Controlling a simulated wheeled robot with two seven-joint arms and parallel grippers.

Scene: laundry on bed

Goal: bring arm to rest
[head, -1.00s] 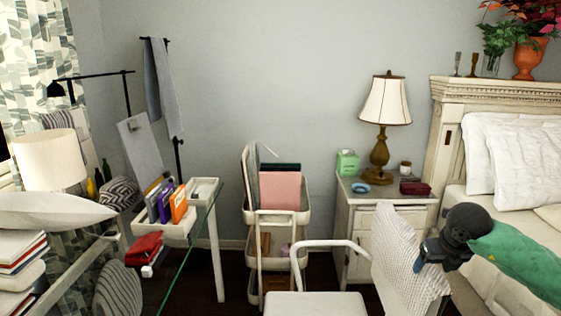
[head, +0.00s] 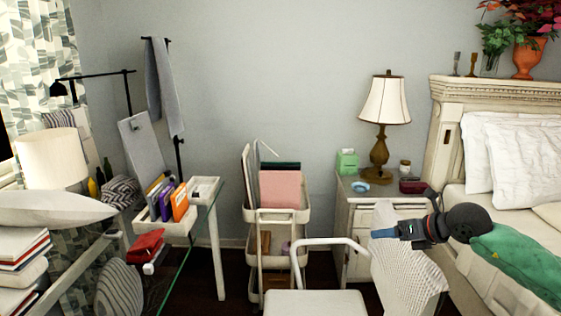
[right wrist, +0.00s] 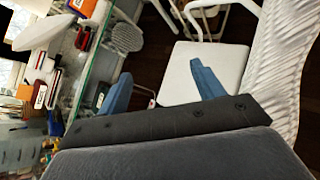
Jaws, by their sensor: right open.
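My right gripper (head: 380,233) has blue fingers and points left in the head view. It appears in front of the white textured cloth (head: 412,275) and near the nightstand (head: 352,225). I cannot tell the exact gap to either. In the right wrist view the two blue fingers of my right gripper (right wrist: 160,85) stand wide apart with nothing between them. The white chair seat (right wrist: 225,68) lies beyond the fingers. My left gripper is not in view.
A white chair (head: 315,302) stands at the bottom centre, and a rolling cart (head: 277,217) stands behind it. The nightstand bears a lamp (head: 385,105). The bed's headboard (head: 500,92) is at the right. A glass desk (head: 190,240) with stacked items is at the left.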

